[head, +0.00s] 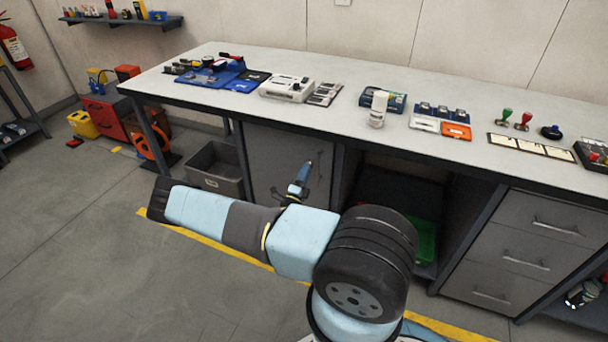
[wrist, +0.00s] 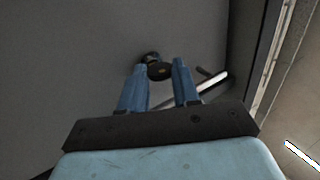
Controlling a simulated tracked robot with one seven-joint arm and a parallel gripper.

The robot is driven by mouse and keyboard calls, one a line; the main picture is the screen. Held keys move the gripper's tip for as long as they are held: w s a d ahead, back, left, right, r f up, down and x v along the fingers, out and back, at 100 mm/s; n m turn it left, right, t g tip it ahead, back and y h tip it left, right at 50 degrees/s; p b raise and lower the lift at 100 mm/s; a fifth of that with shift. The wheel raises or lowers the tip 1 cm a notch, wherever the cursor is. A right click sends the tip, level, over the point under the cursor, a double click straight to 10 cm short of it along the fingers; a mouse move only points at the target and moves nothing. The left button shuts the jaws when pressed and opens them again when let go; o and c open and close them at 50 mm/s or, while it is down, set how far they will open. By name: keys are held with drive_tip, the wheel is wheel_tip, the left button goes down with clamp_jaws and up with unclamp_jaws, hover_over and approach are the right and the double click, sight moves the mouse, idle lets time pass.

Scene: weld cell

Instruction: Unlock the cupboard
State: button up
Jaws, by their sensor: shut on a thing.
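The cupboard (head: 270,150) is a grey door under the workbench, and it looks shut. Its face fills much of the wrist view (wrist: 60,60). My gripper (wrist: 159,65) is at the door with its two blue fingers shut on a dark, rounded key head (wrist: 160,72). The key lies against a small round lock (wrist: 150,56) on the door; how far in it sits is hidden. A bright metal bar handle (wrist: 212,88) is just right of the fingers. In the head view my gripper (head: 303,180) is in front of the door, and the key is too small to see.
The workbench top (head: 230,115) overhangs the door. An open bay with a green bin (head: 426,240) is to the right, then a drawer unit (head: 510,260). A grey open crate (head: 215,170) stands on the floor to the left.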

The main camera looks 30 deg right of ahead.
drive_tip(key=shift+f+n+t+y, duration=0.1)
drive_tip(key=shift+n+t+y, duration=0.35)
drive_tip(key=shift+n, duration=0.35)
drive_tip(key=o, duration=1.1)
drive_tip(key=shift+c, duration=0.2)
drive_tip(key=v, duration=1.3)
drive_tip(key=shift+a+f, duration=0.3)
drive_tip(key=shift+a, duration=0.05)
drive_tip(key=shift+s, duration=0.1)
drive_tip(key=s+a+r+m+g+y, duration=0.25)
drive_tip(key=r+m+g, duration=0.35)
drive_tip(key=r+m, duration=0.45)
drive_tip(key=s+a+r+m+g+y, duration=0.1)
drive_tip(key=s+r+m+g+y, duration=0.15)
drive_tip(key=r+m+g, duration=0.65)
drive_tip(key=s+a+r+m+g+y, duration=0.1)
drive_tip(key=r+m+g+y, duration=0.3)
drive_tip(key=r+m, duration=0.85)
drive_tip(key=s+a+r+m+t+y, duration=0.3)
drive_tip(key=s+r+m+t+y, duration=0.1)
drive_tip(key=s+r, duration=0.6)
drive_tip(key=s+a+r+m+t+y, duration=0.4)
drive_tip(key=s+r+m, duration=0.4)
drive_tip(key=r, duration=0.8)
drive_tip(key=shift+s+r+t+y, duration=0.4)
drive_tip(key=shift+s+t+y, duration=0.05)
drive_tip(key=shift+s+t, duration=0.6)
